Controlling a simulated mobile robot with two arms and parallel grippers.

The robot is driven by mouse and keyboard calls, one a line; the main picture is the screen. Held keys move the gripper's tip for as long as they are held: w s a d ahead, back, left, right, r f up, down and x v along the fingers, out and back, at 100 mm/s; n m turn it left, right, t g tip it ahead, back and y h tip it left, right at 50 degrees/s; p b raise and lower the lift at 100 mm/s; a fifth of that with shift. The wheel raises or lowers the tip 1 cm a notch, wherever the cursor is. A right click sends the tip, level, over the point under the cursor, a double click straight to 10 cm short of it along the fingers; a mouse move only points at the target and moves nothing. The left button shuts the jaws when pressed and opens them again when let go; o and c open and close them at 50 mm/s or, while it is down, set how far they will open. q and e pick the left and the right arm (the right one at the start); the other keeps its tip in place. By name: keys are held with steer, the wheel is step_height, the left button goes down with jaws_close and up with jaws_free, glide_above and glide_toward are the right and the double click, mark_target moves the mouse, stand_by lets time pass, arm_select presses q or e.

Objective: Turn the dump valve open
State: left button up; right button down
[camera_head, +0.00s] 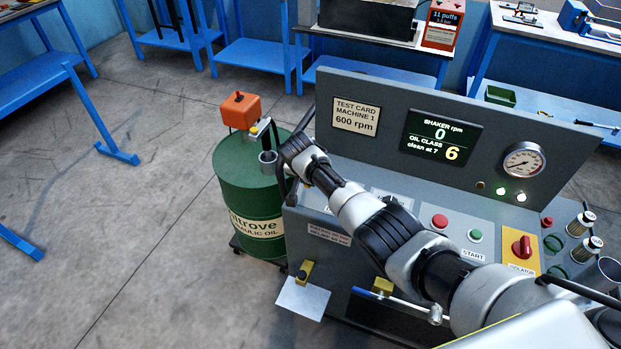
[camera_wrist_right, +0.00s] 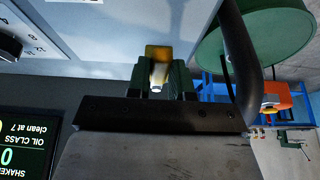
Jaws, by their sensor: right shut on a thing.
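My right gripper (camera_wrist_right: 160,84) has its fingers closed on a small yellow and tan handle (camera_wrist_right: 158,54) in the right wrist view. In the head view my right arm reaches across the console to its left end beside the green drum; the fingertips are hidden there. I cannot tell whether the gripped handle is the dump valve's. On the console's front, low down, a yellow fitting (camera_head: 305,271) shows above a white sheet. Another yellow fitting (camera_head: 383,285) with a blue and silver lever is farther right. My left gripper is not in view.
The display reads 0 rpm and oil class 6. A dark bent bar (camera_wrist_right: 240,60) passes close beside the gripper. Open floor lies left.

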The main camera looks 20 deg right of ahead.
steer(key=shift+r, duration=0.1)
steer(key=c, duration=1)
jaws_free()
steer(key=shift+a+r, duration=0.1)
steer(key=shift+r, duration=0.2)
steer(key=v, duration=1)
steer(key=shift+s, duration=0.15)
